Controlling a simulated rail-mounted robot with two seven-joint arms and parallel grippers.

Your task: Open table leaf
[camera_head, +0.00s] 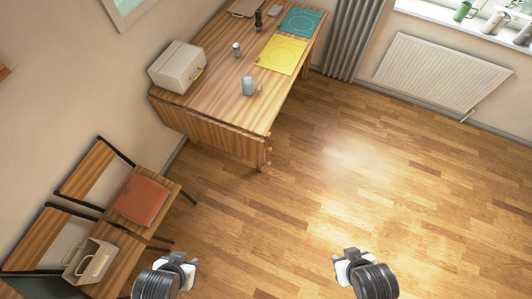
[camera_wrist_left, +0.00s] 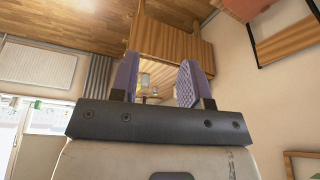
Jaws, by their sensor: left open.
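The wooden table (camera_head: 228,72) stands against the left wall. Its leaf (camera_head: 205,130) hangs down at the near end. Small brass-coloured fittings show at the table's near right corner. In the left wrist view, a wooden panel (camera_wrist_left: 172,40) of the table shows beyond the fingers, and the view looks tilted. My left gripper (camera_head: 178,262) is at the bottom of the head view, well short of the table; in the left wrist view (camera_wrist_left: 158,82) its purple-padded fingers are apart with nothing between them. My right gripper (camera_head: 347,258) is at the bottom right of centre, far from the table; its fingers are unclear.
On the table are a beige box (camera_head: 177,66), a grey cup (camera_head: 248,86), a yellow mat (camera_head: 282,54) and a teal mat (camera_head: 301,21). Chairs (camera_head: 98,168), one with a red cushion (camera_head: 139,200), line the left wall. A radiator (camera_head: 443,72) is at right. The middle floor is clear.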

